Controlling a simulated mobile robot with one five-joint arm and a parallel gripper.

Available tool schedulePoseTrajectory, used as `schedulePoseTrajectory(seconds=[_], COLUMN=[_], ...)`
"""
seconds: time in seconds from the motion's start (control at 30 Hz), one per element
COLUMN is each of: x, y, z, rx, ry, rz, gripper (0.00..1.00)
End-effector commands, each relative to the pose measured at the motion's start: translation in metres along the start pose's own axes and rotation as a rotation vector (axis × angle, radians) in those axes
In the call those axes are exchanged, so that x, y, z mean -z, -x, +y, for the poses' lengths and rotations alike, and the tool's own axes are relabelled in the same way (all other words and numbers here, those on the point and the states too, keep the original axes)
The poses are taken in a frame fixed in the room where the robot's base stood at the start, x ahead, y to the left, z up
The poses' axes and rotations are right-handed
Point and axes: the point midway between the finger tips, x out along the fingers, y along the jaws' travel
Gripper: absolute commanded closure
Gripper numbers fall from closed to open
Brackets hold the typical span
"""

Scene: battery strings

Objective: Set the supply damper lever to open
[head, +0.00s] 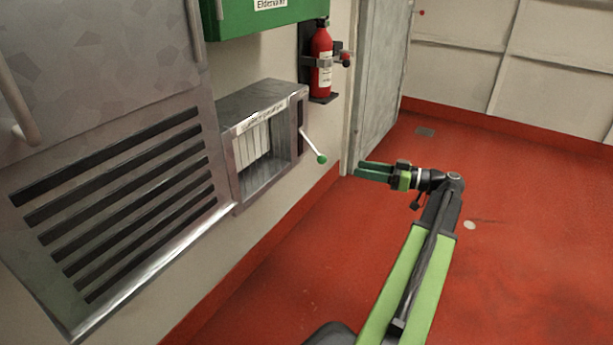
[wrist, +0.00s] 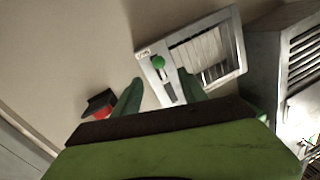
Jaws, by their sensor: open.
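The supply damper (head: 264,140) is a grey metal box on the wall with pale vertical slats in its opening. Its lever (head: 311,143) is a thin light rod with a green ball knob, slanting down and out from a dark slot on the box's right side. In the wrist view the green knob (wrist: 158,61) shows in front of the slotted plate, between the fingertips. My gripper (head: 357,170) is open and empty, to the right of the knob and slightly lower in the head view, apart from it. It also shows in the wrist view (wrist: 163,85).
A louvred metal cabinet (head: 120,200) stands left of the damper. A red fire extinguisher (head: 322,62) and a green box (head: 255,18) hang above. A grey door (head: 382,80) is behind. The red floor (head: 520,220) is largely clear.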

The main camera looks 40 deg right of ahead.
Motion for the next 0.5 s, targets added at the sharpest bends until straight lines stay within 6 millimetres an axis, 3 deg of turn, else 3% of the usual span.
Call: schedulePoseTrajectory(seconds=[0.1,0.27,0.5], x=[0.0,0.002,0.002], y=[0.011,0.006,-0.043], z=[0.002,0.002,0.004], rx=[-0.012,-0.017,-0.02], ry=[0.015,0.014,0.012], rz=[0.016,0.016,0.016], gripper=[0.5,0.5,0.5])
